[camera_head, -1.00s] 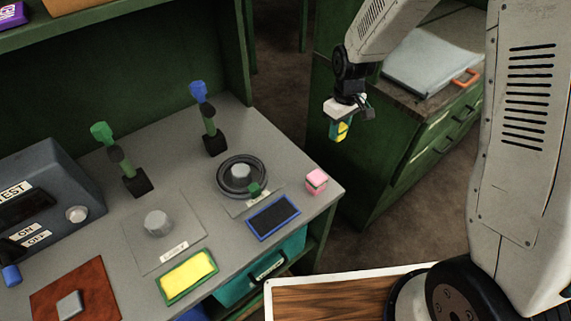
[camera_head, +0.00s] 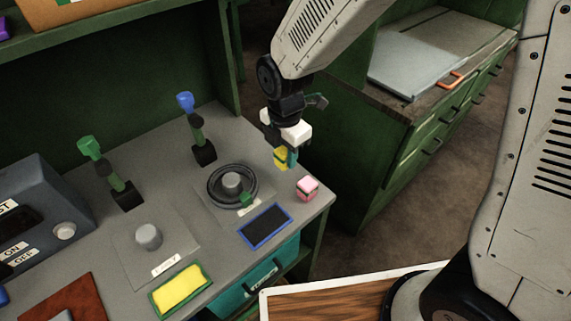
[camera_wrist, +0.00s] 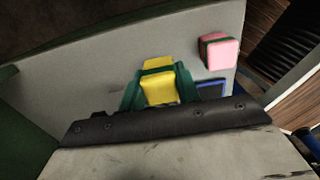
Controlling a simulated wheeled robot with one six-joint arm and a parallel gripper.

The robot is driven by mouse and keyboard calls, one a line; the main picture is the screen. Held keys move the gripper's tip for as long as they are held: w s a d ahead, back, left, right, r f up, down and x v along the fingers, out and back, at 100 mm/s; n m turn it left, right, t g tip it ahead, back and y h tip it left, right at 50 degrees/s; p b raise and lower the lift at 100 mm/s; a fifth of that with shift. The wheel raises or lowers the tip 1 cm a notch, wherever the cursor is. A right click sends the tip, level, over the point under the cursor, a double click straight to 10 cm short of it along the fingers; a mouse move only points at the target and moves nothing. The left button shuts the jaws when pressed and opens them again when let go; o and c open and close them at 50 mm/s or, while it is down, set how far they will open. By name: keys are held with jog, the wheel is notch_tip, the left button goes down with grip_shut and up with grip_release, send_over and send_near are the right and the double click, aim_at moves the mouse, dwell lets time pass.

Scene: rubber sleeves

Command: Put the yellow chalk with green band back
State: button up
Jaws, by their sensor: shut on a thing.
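The yellow chalk with green band (camera_head: 281,157) is held between the fingers of my gripper (camera_head: 283,153), above the back right part of the grey bench. In the wrist view the yellow chalk (camera_wrist: 158,82) shows its yellow end and green band between the two green fingers of my gripper (camera_wrist: 158,90). A pink chalk with a dark green band (camera_head: 307,188) stands on the bench near the right edge, in front of and to the right of my gripper; it also shows in the wrist view (camera_wrist: 220,51).
A round dial (camera_head: 232,184) with a dark ring is left of my gripper. A blue-framed black pad (camera_head: 265,226) and a green-framed yellow pad (camera_head: 181,290) lie in front. Two levers, blue-topped (camera_head: 197,130) and green-topped (camera_head: 108,170), stand upright at the back. A teal drawer (camera_head: 262,277) is below.

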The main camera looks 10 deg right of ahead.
aim_at(285, 165)
jog(key=shift+f, duration=2.05)
jog(key=o, duration=1.1)
jog(key=shift+f, duration=0.15)
